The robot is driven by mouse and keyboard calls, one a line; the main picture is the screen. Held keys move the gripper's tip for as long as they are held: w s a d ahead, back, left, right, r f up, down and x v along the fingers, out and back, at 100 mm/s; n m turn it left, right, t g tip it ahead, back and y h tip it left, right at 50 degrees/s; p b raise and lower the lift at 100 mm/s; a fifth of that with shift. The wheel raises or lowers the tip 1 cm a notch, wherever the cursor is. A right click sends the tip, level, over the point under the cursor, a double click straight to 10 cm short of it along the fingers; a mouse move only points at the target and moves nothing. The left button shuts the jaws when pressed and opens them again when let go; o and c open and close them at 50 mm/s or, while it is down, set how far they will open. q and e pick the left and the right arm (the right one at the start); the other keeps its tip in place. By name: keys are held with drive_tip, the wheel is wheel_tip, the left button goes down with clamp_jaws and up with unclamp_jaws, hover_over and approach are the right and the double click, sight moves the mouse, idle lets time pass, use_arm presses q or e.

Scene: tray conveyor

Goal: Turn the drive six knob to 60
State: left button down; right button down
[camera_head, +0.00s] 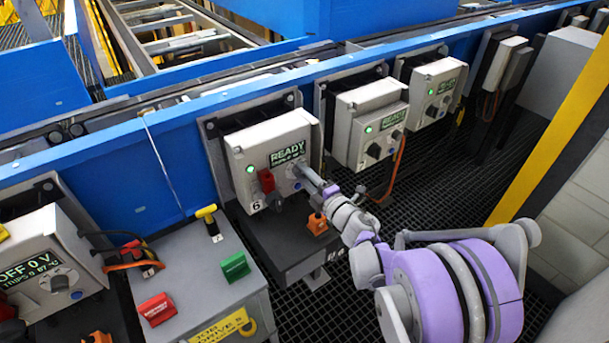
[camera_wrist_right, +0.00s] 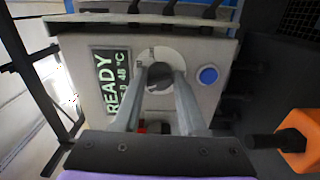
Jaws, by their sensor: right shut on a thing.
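The drive six box (camera_head: 240,145) is light grey, with a "6" label, a green lamp and a display (camera_head: 287,153) reading READY; the smaller line under it is too blurred to read surely. In the wrist view its face (camera_wrist_right: 215,105) appears turned sideways. The drive six knob (camera_wrist_right: 160,74) is dark, on a round pale dial. My right gripper (camera_head: 301,179) reaches the box face from the lower right, its two fingers on either side of the knob and shut on it. The fingers hide much of the dial scale. My left gripper is not in view.
A blue button (camera_wrist_right: 208,75) sits beside the dial. A red switch (camera_head: 267,181) is left of my gripper. The drive seven box (camera_head: 370,105) stands to the right. A grey cabinet (camera_head: 195,262) with red and green blocks stands at lower left. An orange block (camera_head: 317,224) lies below.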

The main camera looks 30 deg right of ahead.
drive_tip(key=shift+n, duration=0.3)
drive_tip(key=c, duration=0.5)
unclamp_jaws()
drive_tip(key=s, duration=1.1)
drive_tip(key=shift+d, duration=0.4)
